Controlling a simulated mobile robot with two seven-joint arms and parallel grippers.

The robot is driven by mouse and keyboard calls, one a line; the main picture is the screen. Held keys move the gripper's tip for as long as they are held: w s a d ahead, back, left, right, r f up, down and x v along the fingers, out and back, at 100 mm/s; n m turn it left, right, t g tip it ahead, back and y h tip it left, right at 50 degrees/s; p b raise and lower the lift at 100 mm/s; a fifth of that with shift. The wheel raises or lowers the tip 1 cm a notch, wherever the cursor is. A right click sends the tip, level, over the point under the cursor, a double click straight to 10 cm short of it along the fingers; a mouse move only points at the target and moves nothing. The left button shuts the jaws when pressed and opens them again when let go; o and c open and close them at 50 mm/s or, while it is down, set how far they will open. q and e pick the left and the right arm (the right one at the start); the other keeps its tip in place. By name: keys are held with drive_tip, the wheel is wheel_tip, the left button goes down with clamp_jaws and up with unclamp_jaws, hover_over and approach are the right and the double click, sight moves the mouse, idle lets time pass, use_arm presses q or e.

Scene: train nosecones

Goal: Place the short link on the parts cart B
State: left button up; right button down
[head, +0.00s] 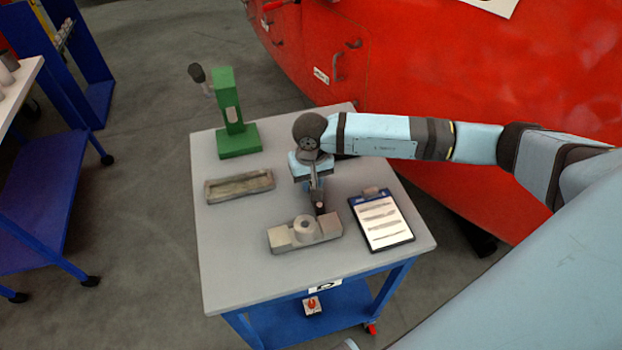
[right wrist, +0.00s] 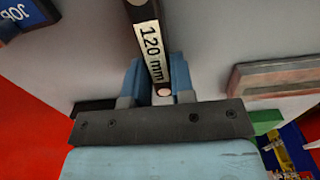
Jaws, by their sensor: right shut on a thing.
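My right gripper (head: 316,188) points down over the grey-topped cart (head: 240,268). It is shut on a dark bar-shaped link (head: 320,208), and the fingers (right wrist: 158,82) stand on both sides of it in the right wrist view. The link (right wrist: 148,38) bears a white "120 mm" label and has a copper-coloured round end. In the head view it is small and close to a grey block fixture (head: 305,233); I cannot tell whether they touch. The cart's front label is too small to read surely. My left gripper is not in view.
A green press (head: 236,130) stands at the cart's back left. A shallow tray (head: 240,186) lies left of my gripper, a clipboard (head: 382,219) right. A red train body (head: 470,70) rises behind. Another blue cart (head: 35,190) stands left. The cart's front left is clear.

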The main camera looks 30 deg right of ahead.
sight(311, 183)
drive_tip(key=c, duration=1.4)
unclamp_jaws()
drive_tip(key=shift+f+b, duration=0.15)
drive_tip(key=shift+b, duration=0.15)
drive_tip(key=o, duration=0.4)
drive_tip(key=shift+r+p, duration=0.3)
drive_tip(key=shift+r, duration=0.1)
wheel_tip(311, 183, up, 12)
drive_tip(key=shift+f+b, duration=0.15)
drive_tip(key=shift+b, duration=0.6)
